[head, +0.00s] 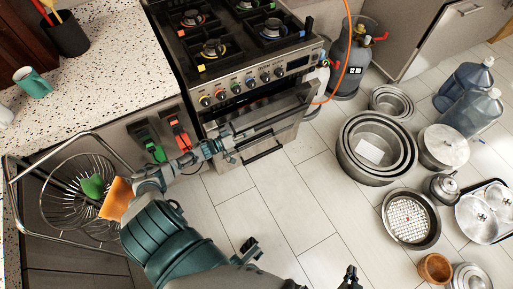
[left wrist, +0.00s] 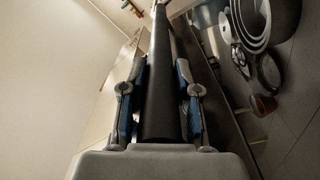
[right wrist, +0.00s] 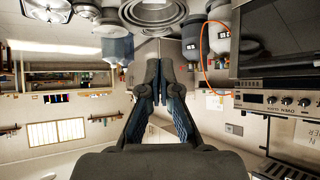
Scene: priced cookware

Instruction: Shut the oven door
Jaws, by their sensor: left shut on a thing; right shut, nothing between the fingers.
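The oven (head: 245,60) stands at the top middle of the head view, with burners on top and knobs along its front. Its door (head: 285,125) is partly open, with a dark gap between its top edge and the knob panel. My left gripper (head: 222,142) is at the left end of the door's handle bar. In the left wrist view, its fingers (left wrist: 160,75) are on either side of the dark handle bar (left wrist: 160,110), shut on it. My right gripper (right wrist: 160,75) is shut and empty, away from the oven; its tip shows at the bottom of the head view (head: 350,277).
A gas cylinder (head: 352,55) with an orange hose stands right of the oven. Nested pots (head: 375,148), a strainer pan (head: 411,218) and water bottles (head: 468,100) stand on the floor at right. A wire rack (head: 70,195) is at left. Floor before the oven is clear.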

